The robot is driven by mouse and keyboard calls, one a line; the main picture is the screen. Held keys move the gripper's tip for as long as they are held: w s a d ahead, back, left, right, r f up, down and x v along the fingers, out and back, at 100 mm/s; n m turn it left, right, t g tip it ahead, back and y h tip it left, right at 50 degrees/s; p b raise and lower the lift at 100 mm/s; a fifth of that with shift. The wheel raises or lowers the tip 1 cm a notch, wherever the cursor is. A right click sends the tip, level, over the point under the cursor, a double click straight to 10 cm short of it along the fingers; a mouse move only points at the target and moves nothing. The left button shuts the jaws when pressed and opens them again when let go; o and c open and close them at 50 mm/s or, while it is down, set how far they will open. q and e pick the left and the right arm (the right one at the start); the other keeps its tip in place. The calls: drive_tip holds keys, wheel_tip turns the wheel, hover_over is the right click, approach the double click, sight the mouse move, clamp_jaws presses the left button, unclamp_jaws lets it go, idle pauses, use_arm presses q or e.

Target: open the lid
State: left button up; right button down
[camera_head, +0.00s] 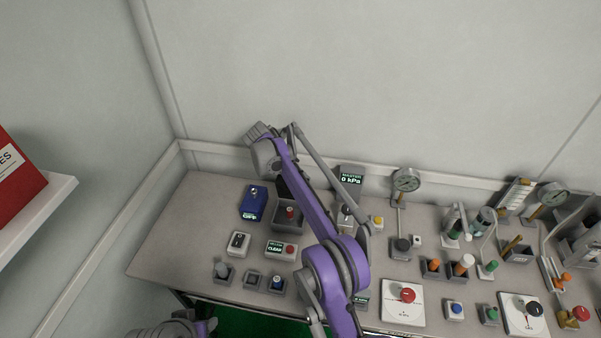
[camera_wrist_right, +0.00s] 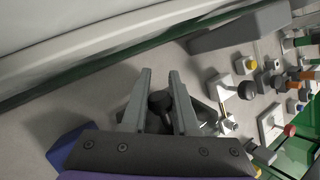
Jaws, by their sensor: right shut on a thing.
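A grey open-topped box (camera_head: 280,225) with a red-topped piece (camera_head: 290,213) in it stands at the table's left part in the head view. A dark piece (camera_head: 282,188) shows at its back edge, partly behind my purple right arm; I cannot tell whether it is the lid or part of my gripper. In the wrist view my right gripper (camera_wrist_right: 161,78) has its fingers on either side of a dark rounded piece (camera_wrist_right: 160,103) and is shut on it. The arm hides my right fingertips in the head view. Only part of my left arm shows at the bottom left.
A blue tester (camera_head: 253,203), a switch box (camera_head: 238,243) and a green-lit display box (camera_head: 281,249) stand around the grey box. Gauges (camera_head: 406,180), knobs and sockets fill the table's right. The table's far left (camera_head: 175,240) is clear; a wall runs behind.

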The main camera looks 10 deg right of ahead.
drive_tip(key=shift+f, duration=0.2)
drive_tip(key=c, duration=0.7)
unclamp_jaws()
drive_tip(key=shift+r, duration=0.15)
drive_tip(key=p+v, duration=0.2)
drive_tip(key=v, duration=0.8)
drive_tip(key=shift+a+r, duration=0.15)
drive_tip(key=shift+r, duration=0.1)
